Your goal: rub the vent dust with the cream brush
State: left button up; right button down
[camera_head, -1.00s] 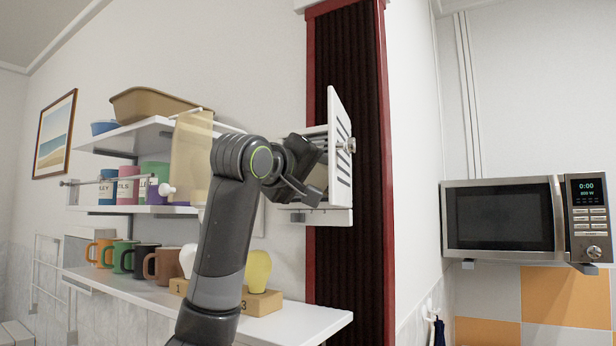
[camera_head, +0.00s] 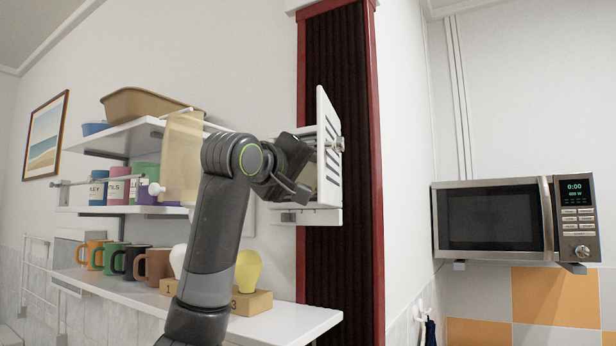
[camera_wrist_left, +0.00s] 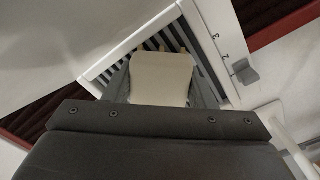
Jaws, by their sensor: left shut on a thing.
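The cream brush (camera_wrist_left: 160,78) is gripped between the grey fingers of my left gripper (camera_wrist_left: 165,92) in the left wrist view. Its broad cream block lies over the slats of the white vent (camera_wrist_left: 116,72). Small yellowish-brown tufts or specks show at its far edge; I cannot tell bristles from dust, nor whether the brush touches the slats. In the head view my left gripper (camera_head: 306,176) is close to the left side of the slatted vent panel (camera_head: 329,150), and the brush is mostly hidden. My right gripper is in neither view.
Left are shelves with a tan basin (camera_head: 150,103), several mugs (camera_head: 155,264) and a yellow bulb (camera_head: 248,270) on a block. A microwave (camera_head: 500,220) stands right.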

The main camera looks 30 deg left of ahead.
pick_arm(q)
jog(key=shift+a, duration=0.1)
jog(key=shift+w+a, duration=0.2)
jog(key=shift+a, duration=1.75)
jog(key=shift+a+r+p, duration=0.25)
jog(key=shift+r+p, duration=0.4)
jog(key=shift+r, duration=0.15)
jog(key=shift+d, duration=0.35)
jog(key=shift+d, duration=0.15)
